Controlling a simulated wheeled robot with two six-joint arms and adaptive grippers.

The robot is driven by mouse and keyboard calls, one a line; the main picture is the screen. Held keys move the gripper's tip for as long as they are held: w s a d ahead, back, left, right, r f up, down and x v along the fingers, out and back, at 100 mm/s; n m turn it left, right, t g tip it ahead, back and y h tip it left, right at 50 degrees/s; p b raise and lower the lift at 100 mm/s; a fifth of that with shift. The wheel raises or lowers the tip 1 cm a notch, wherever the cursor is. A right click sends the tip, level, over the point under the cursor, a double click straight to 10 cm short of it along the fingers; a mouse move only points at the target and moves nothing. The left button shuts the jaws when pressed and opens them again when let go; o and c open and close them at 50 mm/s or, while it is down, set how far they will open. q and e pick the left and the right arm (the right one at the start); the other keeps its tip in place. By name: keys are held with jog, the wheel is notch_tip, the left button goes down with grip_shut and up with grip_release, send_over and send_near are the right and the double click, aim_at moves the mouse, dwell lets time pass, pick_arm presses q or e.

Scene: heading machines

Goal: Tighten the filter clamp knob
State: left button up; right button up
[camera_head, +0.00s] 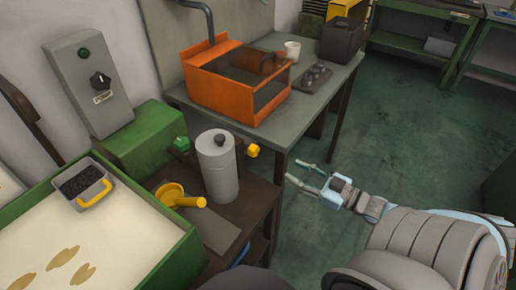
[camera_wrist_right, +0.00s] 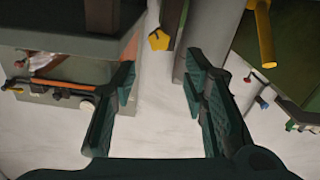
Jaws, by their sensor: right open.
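A grey filter cylinder (camera_head: 217,172) stands upright on a dark brown bench. It has a small black knob (camera_head: 219,140) on top. A yellow knob (camera_head: 253,150) sticks out to its right and a green knob (camera_head: 181,143) to its left. I cannot tell which is the clamp knob. My right gripper (camera_head: 297,172) is open and empty, to the right of the cylinder and apart from it. In the right wrist view, the yellow knob (camera_wrist_right: 158,40) shows beyond and between the open fingers (camera_wrist_right: 160,78). My left gripper is not in view.
A green-rimmed tray table (camera_head: 120,238) stands at left. An orange machine (camera_head: 232,84), white cup (camera_head: 292,50) and dark bin (camera_head: 341,41) are on the grey table behind. Floor at right is clear.

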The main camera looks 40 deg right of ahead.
jog(key=b, duration=0.6)
send_near(257, 153)
jog(key=x, duration=0.3)
jog(key=f+x, duration=0.1)
jog(key=x, duration=0.1)
jog(key=shift+w, duration=0.1)
jog(key=b+x, duration=0.4)
jog(key=b, duration=0.1)
jog(key=shift+r, duration=0.15)
jog(key=shift+w+r, duration=0.1)
jog(key=shift+w+a+r, duration=0.1)
jog(key=shift+r, duration=0.1)
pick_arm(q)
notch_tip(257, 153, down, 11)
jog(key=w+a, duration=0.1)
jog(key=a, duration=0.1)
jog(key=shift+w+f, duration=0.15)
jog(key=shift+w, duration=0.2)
pick_arm(e)
jog(key=c, duration=0.9)
